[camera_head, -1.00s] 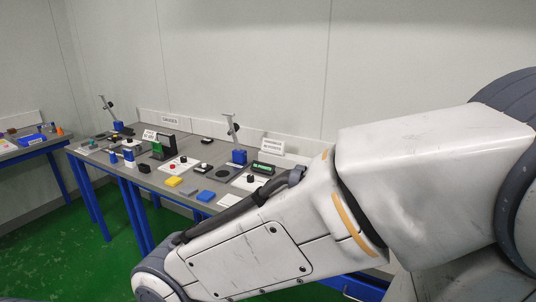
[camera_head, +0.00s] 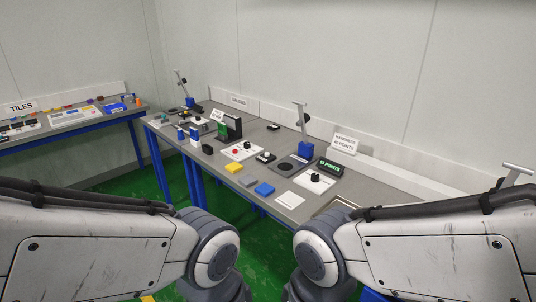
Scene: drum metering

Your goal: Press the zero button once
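No button has a readable "zero" label, so I cannot tell which one is meant. A white panel (camera_head: 231,155) on the grey bench carries a small red button (camera_head: 236,151) and a dark knob (camera_head: 247,145). Further right, another white panel (camera_head: 303,184) carries a black knob (camera_head: 315,178), beside a green-lit display (camera_head: 330,167). A small black device with a pale top (camera_head: 266,157) sits between the panels. My two arms come in from the lower left and lower right, bent near the bottom middle. Neither gripper shows, and both are well short of these panels.
A second table (camera_head: 72,129) with trays is at far left.

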